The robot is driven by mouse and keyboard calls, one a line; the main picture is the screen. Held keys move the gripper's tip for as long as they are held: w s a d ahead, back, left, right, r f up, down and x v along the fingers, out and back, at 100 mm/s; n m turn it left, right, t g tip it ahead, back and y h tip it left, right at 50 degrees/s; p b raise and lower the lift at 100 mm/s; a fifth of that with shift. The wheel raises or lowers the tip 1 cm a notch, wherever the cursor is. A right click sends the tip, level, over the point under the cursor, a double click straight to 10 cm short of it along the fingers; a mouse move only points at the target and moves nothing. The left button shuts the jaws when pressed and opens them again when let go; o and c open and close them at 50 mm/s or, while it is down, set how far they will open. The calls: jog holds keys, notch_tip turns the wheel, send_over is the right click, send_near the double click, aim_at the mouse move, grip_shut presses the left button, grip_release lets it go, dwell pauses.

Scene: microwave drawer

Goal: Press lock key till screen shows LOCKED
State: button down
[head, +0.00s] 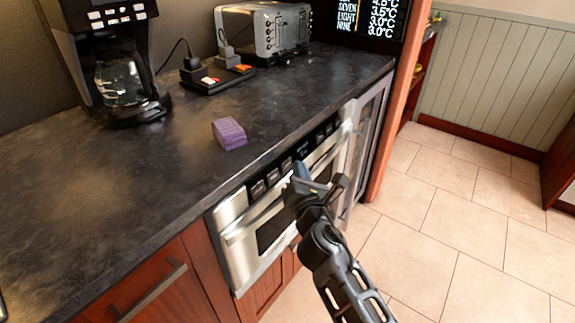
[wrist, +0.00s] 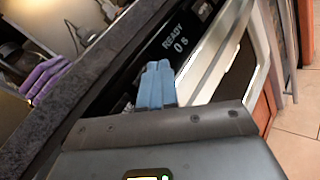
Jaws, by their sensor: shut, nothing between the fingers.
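The stainless microwave drawer (head: 237,262) is built in under the dark counter. Its black control panel (head: 259,187) runs along the top with several keys; their labels are too small to read, so I cannot tell which one is the lock key. The panel's screen (wrist: 176,40) reads "READY 0 s" in the wrist view. My gripper (head: 301,170) is shut and empty, its blue fingertips together in front of the panel. In the wrist view the fingertips (wrist: 157,84) lie just below the screen text and cover part of the panel. I cannot tell whether they touch it.
A purple block (head: 229,133) sits on the counter (head: 150,190) near its front edge. A coffee maker (head: 122,75), a toaster (head: 265,35) and a dark tray with small items (head: 215,82) stand behind. The drawer's handle bar (head: 240,232) sticks out below the panel. Tiled floor (head: 470,230) is clear at right.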

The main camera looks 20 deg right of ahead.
jog(key=shift+w+a, duration=0.1)
jog(key=shift+w, duration=0.05)
jog(key=shift+w+a+f, duration=0.1)
jog(key=shift+w+a, duration=0.05)
jog(key=shift+w, duration=0.05)
jog(key=shift+w+a+b, duration=0.2)
jog(key=shift+w+b, duration=0.1)
jog(key=shift+b, duration=0.05)
dwell(0.9)
jog(key=shift+s, duration=0.1)
jog(key=shift+s+d+p, duration=0.45)
jog(key=shift+s+p, duration=0.05)
jog(key=shift+s, duration=0.05)
dwell(0.3)
jog(key=shift+s+d+r+p, duration=0.2)
jog(key=shift+s+d+p, duration=0.3)
jog(key=shift+s, duration=0.15)
jog(key=shift+s+d+r+p, duration=0.2)
jog(key=shift+s+d+p, duration=0.25)
jog(key=shift+s, duration=0.25)
jog(key=shift+s+d+r+p, duration=0.2)
jog(key=shift+s+d+p, duration=0.3)
jog(key=shift+s, duration=0.15)
